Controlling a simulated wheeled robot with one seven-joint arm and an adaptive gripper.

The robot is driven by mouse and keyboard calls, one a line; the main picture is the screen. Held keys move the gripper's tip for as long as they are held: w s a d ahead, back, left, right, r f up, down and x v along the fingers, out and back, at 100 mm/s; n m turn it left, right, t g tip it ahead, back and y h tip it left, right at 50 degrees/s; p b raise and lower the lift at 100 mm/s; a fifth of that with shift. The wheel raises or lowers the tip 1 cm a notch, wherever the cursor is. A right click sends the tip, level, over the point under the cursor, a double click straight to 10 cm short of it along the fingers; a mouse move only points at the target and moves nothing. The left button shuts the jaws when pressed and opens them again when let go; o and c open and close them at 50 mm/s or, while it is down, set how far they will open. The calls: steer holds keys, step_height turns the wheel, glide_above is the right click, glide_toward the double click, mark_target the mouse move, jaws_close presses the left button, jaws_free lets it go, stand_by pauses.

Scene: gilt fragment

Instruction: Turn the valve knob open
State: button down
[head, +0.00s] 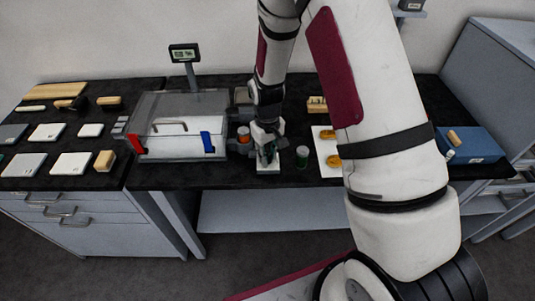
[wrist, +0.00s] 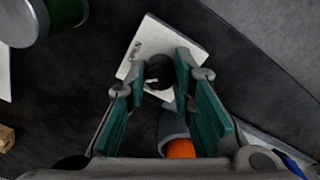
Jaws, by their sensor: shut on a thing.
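The valve knob (wrist: 159,74) is a small black round knob with a light pointer mark. It stands on a white square plate (wrist: 137,64), which also shows on the dark bench in the head view (head: 268,169). My gripper (wrist: 160,70) has its green-padded fingers on either side of the knob, shut on it. In the head view, my gripper (head: 267,155) reaches down over the plate and hides the knob. Which way the knob is turned is hard to tell.
An orange-filled grey cup (wrist: 177,143) is close to my gripper. A clear case (head: 180,150) with red and blue corners stands left. A blue box (head: 475,147) sits far right.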

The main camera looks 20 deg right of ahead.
steer(key=m, duration=0.4)
steer(key=shift+m, duration=1.8)
steer(key=c, duration=1.4)
jaws_free()
steer(key=shift+o, duration=0.2)
step_height(320, 180, up, 12)
